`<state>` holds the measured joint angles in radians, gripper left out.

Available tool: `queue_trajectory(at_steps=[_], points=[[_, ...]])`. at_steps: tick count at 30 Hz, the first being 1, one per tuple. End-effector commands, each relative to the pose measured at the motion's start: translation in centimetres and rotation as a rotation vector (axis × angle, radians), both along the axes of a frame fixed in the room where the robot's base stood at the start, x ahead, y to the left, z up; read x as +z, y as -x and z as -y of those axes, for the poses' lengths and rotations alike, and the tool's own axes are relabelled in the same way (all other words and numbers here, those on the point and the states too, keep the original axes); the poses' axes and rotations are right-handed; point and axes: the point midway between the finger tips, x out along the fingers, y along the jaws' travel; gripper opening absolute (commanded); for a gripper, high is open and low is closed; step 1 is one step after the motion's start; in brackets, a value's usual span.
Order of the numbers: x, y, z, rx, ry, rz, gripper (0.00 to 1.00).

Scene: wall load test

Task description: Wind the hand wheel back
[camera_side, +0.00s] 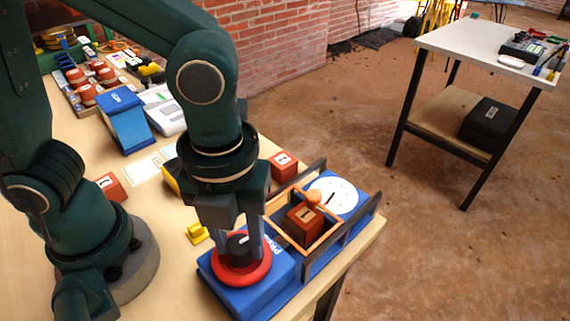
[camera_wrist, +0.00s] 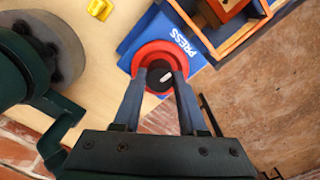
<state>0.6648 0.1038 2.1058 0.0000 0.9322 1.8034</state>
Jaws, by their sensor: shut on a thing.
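The red hand wheel (camera_side: 243,281) with a dark hub (camera_side: 238,245) lies flat on top of the blue press box (camera_side: 222,270) at the table's front edge. My gripper (camera_side: 240,243) points down over it, its two fingers closed on either side of the hub. In the wrist view the hand wheel (camera_wrist: 158,48) shows around the fingertips, and the dark hub (camera_wrist: 159,77) with a white mark sits between them. The box bears the word PRESS. A wooden frame holds a brown block (camera_side: 304,226) beside the wheel. A white dial (camera_side: 335,195) with a black pointer lies beyond it.
Dark upright plates (camera_side: 357,219) flank the wooden frame. A red block (camera_side: 284,166) stands behind it. A small yellow piece (camera_side: 197,233) lies left of the press. A side table (camera_side: 470,48) stands apart at right.

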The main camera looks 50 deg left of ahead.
Motion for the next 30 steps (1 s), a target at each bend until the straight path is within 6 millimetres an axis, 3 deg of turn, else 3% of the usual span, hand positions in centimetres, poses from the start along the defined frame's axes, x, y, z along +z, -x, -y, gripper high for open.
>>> queue_trajectory(at_steps=[30], points=[[0.08, -0.01, 0.01, 0.899, 0.001, 0.001, 0.0]])
